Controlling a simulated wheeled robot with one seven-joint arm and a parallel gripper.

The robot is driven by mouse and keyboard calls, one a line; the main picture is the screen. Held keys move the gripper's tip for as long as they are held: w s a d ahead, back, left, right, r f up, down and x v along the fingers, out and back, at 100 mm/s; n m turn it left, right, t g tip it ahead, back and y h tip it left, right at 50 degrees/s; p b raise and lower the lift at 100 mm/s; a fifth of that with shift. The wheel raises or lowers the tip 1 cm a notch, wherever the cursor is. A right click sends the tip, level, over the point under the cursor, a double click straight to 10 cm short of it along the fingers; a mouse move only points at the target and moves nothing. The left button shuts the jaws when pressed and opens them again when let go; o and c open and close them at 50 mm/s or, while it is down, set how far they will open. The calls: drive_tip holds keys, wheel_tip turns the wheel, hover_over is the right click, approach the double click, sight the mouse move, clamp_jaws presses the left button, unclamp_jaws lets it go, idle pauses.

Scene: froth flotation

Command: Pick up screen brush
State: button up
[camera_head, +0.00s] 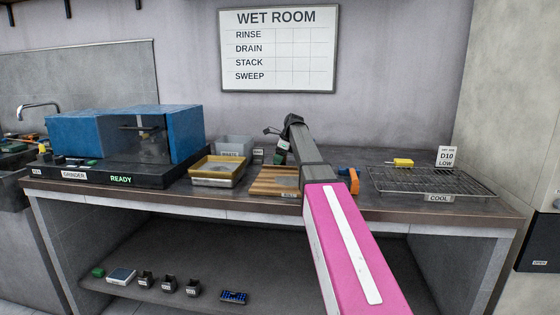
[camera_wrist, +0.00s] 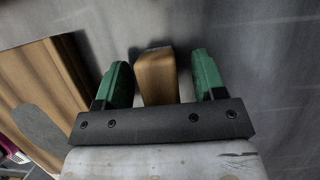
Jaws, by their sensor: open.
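A brown wooden block (camera_wrist: 157,80), which seems to be the handle of the screen brush, stands between my fingers in the wrist view. Its bristles cannot be made out. In the head view I cannot pick out the brush; my arm covers much of that part of the bench. My gripper (camera_wrist: 160,68) is open, with one green finger on each side of the block and a narrow gap on both sides. In the head view my gripper (camera_head: 283,147) is small, over the back middle of the bench.
A wooden board (camera_head: 265,184) lies just left of my arm, with a yellow tray (camera_head: 202,178) beyond it. An orange object (camera_head: 351,181) is partly hidden behind my arm. A wire rack (camera_head: 430,183) and a yellow-handled item (camera_head: 402,162) are at right; the blue grinder (camera_head: 75,137) is at left.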

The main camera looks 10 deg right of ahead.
drive_tip(key=shift+f, duration=0.15)
drive_tip(key=c, duration=1)
drive_tip(key=shift+r, duration=0.5)
drive_tip(key=r, duration=0.3)
drive_tip(key=shift+s+a+r, duration=0.3)
drive_tip(key=shift+a, duration=0.1)
drive_tip(key=s+a+r, duration=0.4)
drive_tip(key=a, duration=0.1)
drive_tip(key=s+a+r, duration=0.2)
drive_tip(key=a, duration=0.1)
drive_tip(key=shift+s+a+r, duration=0.2)
drive_tip(key=shift+s, duration=0.2)
drive_tip(key=shift+o, duration=1)
drive_tip(key=shift+c, duration=0.6)
